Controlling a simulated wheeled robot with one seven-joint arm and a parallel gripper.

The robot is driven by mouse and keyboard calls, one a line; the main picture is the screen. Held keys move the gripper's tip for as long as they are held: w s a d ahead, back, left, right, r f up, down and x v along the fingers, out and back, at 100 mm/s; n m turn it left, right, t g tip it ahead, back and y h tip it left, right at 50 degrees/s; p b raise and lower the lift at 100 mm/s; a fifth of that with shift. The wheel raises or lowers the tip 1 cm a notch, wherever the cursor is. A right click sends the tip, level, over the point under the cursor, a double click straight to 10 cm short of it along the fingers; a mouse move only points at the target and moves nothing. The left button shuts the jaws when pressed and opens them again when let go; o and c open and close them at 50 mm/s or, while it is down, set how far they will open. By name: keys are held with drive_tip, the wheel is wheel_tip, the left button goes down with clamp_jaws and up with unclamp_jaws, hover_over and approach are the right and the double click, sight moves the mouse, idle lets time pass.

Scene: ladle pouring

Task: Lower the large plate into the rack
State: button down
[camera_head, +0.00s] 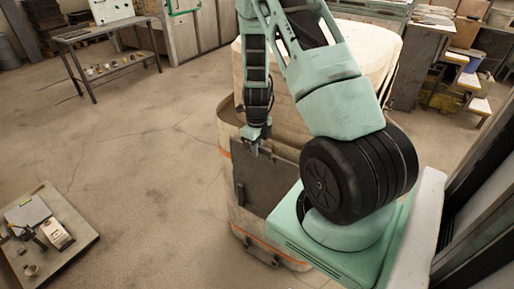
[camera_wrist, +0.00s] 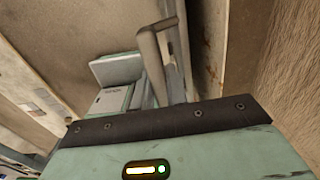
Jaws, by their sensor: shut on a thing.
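My gripper (camera_head: 254,149) is in the middle of the head view, pointing down and shut on the top of the large plate (camera_head: 268,183). The plate is dark grey-brown and hangs roughly upright just below the gripper. It is in front of a big pale vessel, within the outline of a tan holder with an orange stripe (camera_head: 226,152). I cannot tell whether this holder is the rack, or whether the plate touches it. In the wrist view, a grey bent bar (camera_wrist: 152,62) rises beyond my gripper's housing; the fingertips are not clear there.
The big pale vessel (camera_head: 375,45) stands behind my arm. A workbench (camera_head: 105,32) is at the back left, and a low table with tools (camera_head: 45,235) is at the lower left. Shelves with boxes (camera_head: 460,75) are at the right.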

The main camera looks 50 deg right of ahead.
drive_tip(key=shift+f, duration=0.3)
idle(0.5)
drive_tip(key=c, duration=1.3)
unclamp_jaws()
drive_tip(key=shift+f, duration=0.1)
wheel_tip(320, 180, up, 18)
drive_tip(key=shift+f+b, duration=0.2)
drive_tip(key=shift+b, duration=0.2)
